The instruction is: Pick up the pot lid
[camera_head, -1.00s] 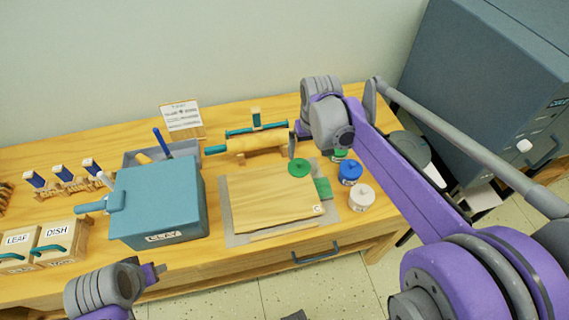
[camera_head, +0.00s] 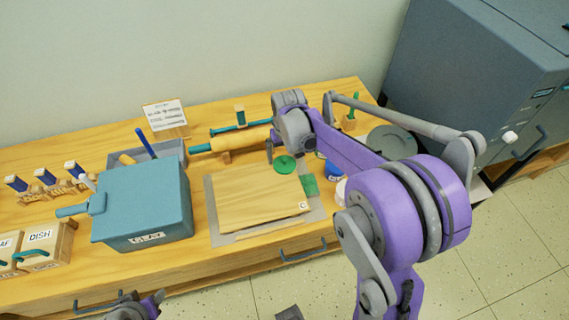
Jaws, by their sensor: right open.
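A round green disc (camera_head: 285,164), which looks like the pot lid, lies at the back edge of the wooden board (camera_head: 262,205). My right gripper (camera_head: 270,150) is open and points down just behind and left of the disc. Its fingers are small and partly hidden by its wrist, and I see nothing between them. A blue pot (camera_head: 333,169) and a white pot (camera_head: 341,190) stand right of the board, partly hidden by my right arm. My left gripper (camera_head: 153,301) is low at the bottom edge, in front of the table, and its opening is unclear.
A blue-grey box (camera_head: 143,205) stands left of the board, with a grey tray (camera_head: 172,150) behind it. A rolling pin (camera_head: 240,140) lies behind the board. A small sign (camera_head: 165,116) stands at the back. A large grey cabinet (camera_head: 470,80) is at the right.

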